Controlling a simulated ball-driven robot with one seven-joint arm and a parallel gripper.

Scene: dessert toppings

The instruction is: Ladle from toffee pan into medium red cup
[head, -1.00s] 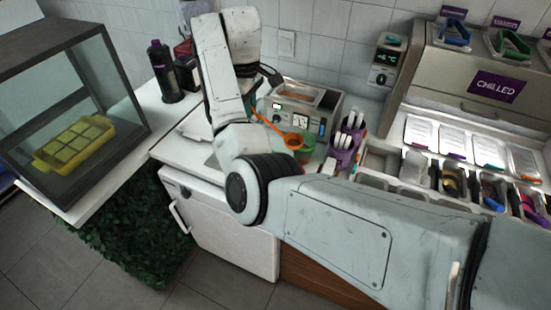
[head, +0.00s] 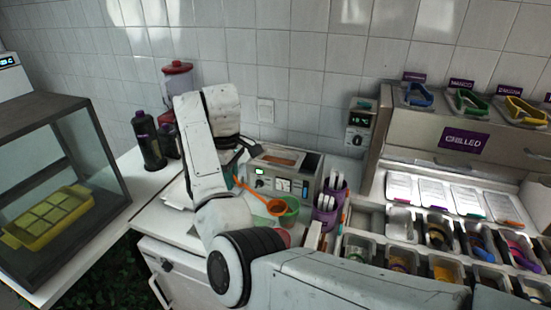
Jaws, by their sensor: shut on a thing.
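An orange ladle (head: 256,197) slants down to the right, its round bowl (head: 277,207) over or just in front of a green cup (head: 290,214). My gripper (head: 236,174) is shut on the ladle at its upper left end; my arm partly hides the fingers. I cannot tell whether the bowl holds anything. The pan (head: 280,158) with brown-orange contents, apparently the toffee pan, sits in the top of a counter warmer (head: 275,184), behind the ladle. A small reddish patch (head: 283,238), possibly the red cup, shows below the green cup, mostly hidden by my arm.
A purple holder (head: 326,214) with white utensils stands right of the warmer. Topping trays (head: 440,235) fill the right counter under a chilled cabinet (head: 465,140). A dark bottle (head: 148,140) and a red-lidded blender (head: 177,70) stand left. A glass case (head: 95,150) is far left.

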